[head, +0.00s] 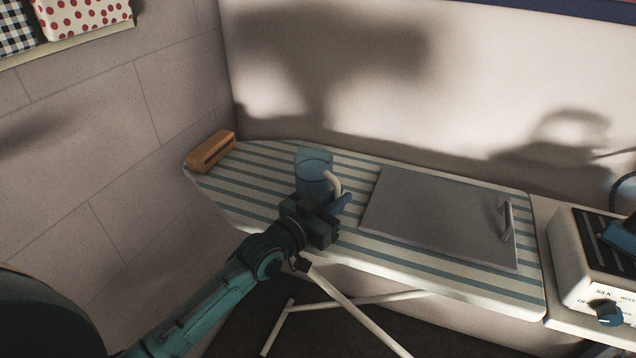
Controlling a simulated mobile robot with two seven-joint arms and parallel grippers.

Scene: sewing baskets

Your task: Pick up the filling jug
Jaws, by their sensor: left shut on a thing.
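The filling jug (314,167) is a clear bluish jug with a pale curved handle. It stands upright at the middle-left of the striped ironing board (240,190). My left gripper (333,207) reaches it from the front and is shut on the jug, at its handle side. The gripper hides the lower part of the jug, so I cannot tell whether its base touches the board. My right gripper is not in view.
A wooden block (211,149) lies at the board's far left end. A grey panel with a handle (430,215) lies on the board to the right. A white iron station with a dial (590,265) stands at the right edge. Walls close off the back and left.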

